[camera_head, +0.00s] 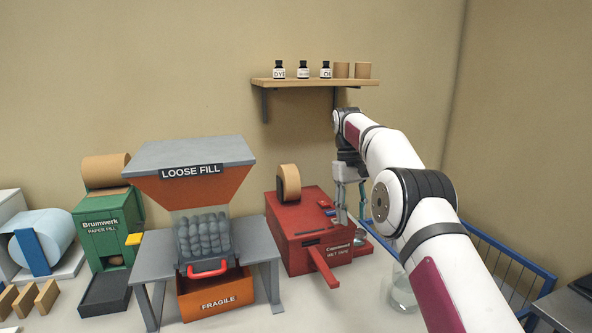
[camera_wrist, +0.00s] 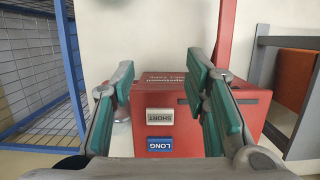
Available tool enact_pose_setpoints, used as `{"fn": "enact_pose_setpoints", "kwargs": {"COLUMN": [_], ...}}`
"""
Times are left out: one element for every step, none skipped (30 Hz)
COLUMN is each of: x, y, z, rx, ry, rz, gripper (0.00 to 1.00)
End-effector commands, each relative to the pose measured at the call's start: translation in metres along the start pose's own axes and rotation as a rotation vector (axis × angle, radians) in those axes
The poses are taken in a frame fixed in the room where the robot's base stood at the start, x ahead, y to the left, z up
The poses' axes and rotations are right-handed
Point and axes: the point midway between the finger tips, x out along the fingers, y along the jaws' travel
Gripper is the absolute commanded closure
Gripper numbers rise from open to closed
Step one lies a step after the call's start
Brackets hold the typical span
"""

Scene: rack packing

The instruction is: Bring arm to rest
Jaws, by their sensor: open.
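My arm reaches in from the right in the head view, with my gripper (camera_head: 350,200) pointing down by the right side of the red wet tape machine (camera_head: 299,246). In the wrist view my gripper (camera_wrist: 160,78) is open, its green-padded fingers well apart with nothing between them. Beyond the fingers lies the red machine's top (camera_wrist: 174,101), with a white SHORT button (camera_wrist: 159,115) and a blue LONG button (camera_wrist: 160,144). I cannot tell how far above the machine the fingertips are.
A loose fill hopper (camera_head: 194,168) stands over an orange FRAGILE box (camera_head: 214,298). A green paper fill machine (camera_head: 110,228) is at the left. A wall shelf (camera_head: 300,82) with bottles is behind my arm. A blue wire rack (camera_head: 508,262) stands at the right. A glass jar (camera_head: 402,291) is partly hidden.

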Motion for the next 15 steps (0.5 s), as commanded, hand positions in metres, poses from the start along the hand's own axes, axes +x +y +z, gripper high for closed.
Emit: {"fn": "enact_pose_setpoints", "kwargs": {"x": [-0.002,-0.004,-0.007,-0.009,-0.012,-0.015,-0.017,-0.021,-0.025,-0.028,-0.031,-0.036,-0.04,-0.044,-0.05], "y": [-0.001,-0.001,-0.001,-0.001,-0.001,-0.002,-0.002,-0.002,-0.002,-0.003,-0.003,-0.003,-0.004,-0.004,-0.005], "z": [0.001,0.003,0.004,0.005,0.007,0.009,0.01,0.012,0.014,0.017,0.019,0.022,0.025,0.029,0.033], "rx": [0.0,0.0,0.001,0.001,0.002,0.002,0.003,0.004,0.005,0.006,0.007,0.009,0.01,0.012,0.014], "ry": [0.001,0.004,0.007,0.009,0.013,0.017,0.021,0.025,0.03,0.035,0.039,0.047,0.052,0.057,0.067], "rz": [0.001,0.002,0.003,0.004,0.005,0.007,0.008,0.01,0.012,0.013,0.015,0.018,0.019,0.021,0.024], "gripper": [0.58,0.58,0.58,0.58,0.58,0.58,0.58,0.58,0.58,0.58,0.58,0.58,0.58,0.58,0.58]}}
